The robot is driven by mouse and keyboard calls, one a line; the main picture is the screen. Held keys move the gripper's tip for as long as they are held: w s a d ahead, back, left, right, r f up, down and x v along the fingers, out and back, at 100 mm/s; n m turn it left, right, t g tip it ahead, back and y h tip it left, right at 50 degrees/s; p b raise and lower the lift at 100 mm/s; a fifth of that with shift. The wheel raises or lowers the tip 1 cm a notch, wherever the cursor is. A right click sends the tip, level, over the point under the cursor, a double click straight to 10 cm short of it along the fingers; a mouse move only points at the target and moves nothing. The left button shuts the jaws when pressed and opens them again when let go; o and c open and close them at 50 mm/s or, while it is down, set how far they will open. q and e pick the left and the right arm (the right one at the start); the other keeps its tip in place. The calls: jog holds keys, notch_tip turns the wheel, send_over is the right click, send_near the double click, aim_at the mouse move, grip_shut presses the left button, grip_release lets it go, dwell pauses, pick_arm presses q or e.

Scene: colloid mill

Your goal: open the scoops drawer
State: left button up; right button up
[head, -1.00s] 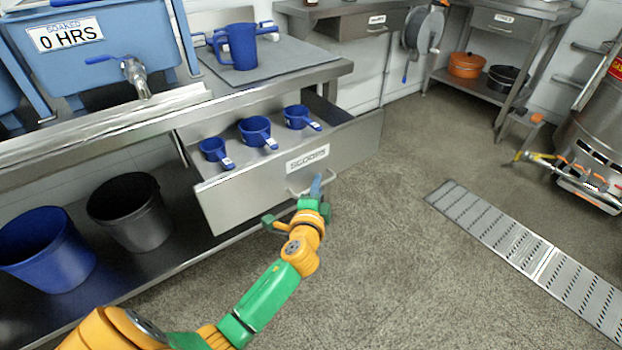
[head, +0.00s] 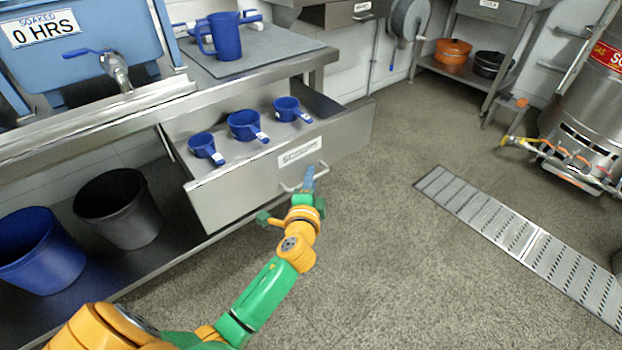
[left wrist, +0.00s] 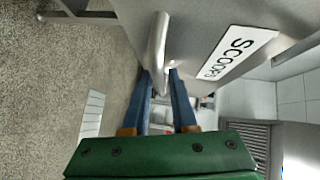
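The scoops drawer (head: 235,195) is a steel drawer under the counter. It stands pulled out, with three blue scoops (head: 243,124) inside. Its front bears a SCOOPS label (head: 299,152), which also shows in the left wrist view (left wrist: 236,52). My left gripper (head: 309,178) is at the bar handle (head: 290,187) on the drawer front. In the left wrist view the handle (left wrist: 157,45) runs down between the blue fingertips (left wrist: 160,75), which look closed around it. The exact contact is partly hidden. My right gripper is not in view.
A blue pitcher (head: 226,40) stands on the grey mat (head: 265,54) on the counter. A blue bucket (head: 40,255) and a dark bucket (head: 118,210) stand on the lower shelf at left. The floor (head: 390,240) in front of the drawer is clear, with a metal grate (head: 500,225) at right.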

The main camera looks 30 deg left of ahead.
pick_arm(q)
jog(key=v, duration=0.7)
jog(key=shift+p, duration=0.4)
jog(key=shift+f, duration=0.1)
